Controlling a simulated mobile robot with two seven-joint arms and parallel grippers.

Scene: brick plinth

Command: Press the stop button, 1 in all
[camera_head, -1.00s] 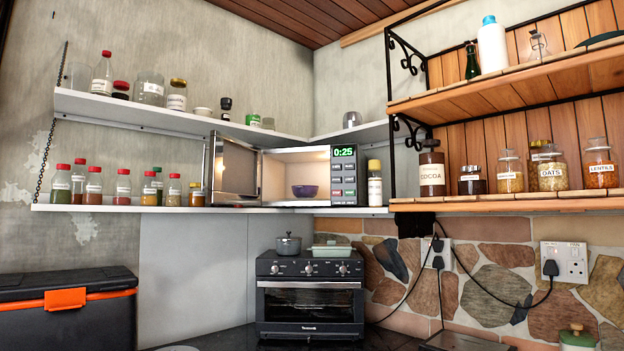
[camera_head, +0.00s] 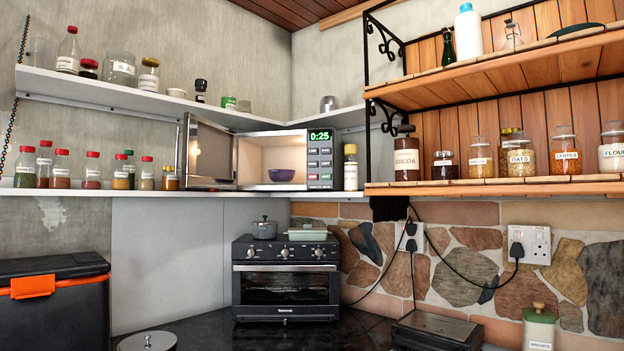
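A microwave (camera_head: 246,160) stands on the lower white shelf in the corner. Its door (camera_head: 210,152) is swung open to the left and its inside is lit. A dark blue bowl (camera_head: 282,175) sits inside. The control panel (camera_head: 320,160) on its right side has a green display (camera_head: 320,135) reading 0:25 and several small buttons below. Most buttons are grey; the lowest ones show green and red tints, and their labels are too small to read. Neither of my grippers is in view.
A black toaster oven (camera_head: 285,278) stands on the dark counter (camera_head: 205,332), with a grey pot (camera_head: 264,228) and a green dish (camera_head: 308,233) on top. A yellow-capped bottle (camera_head: 350,168) stands just right of the microwave. Wooden shelves (camera_head: 480,187) with jars jut out at right.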

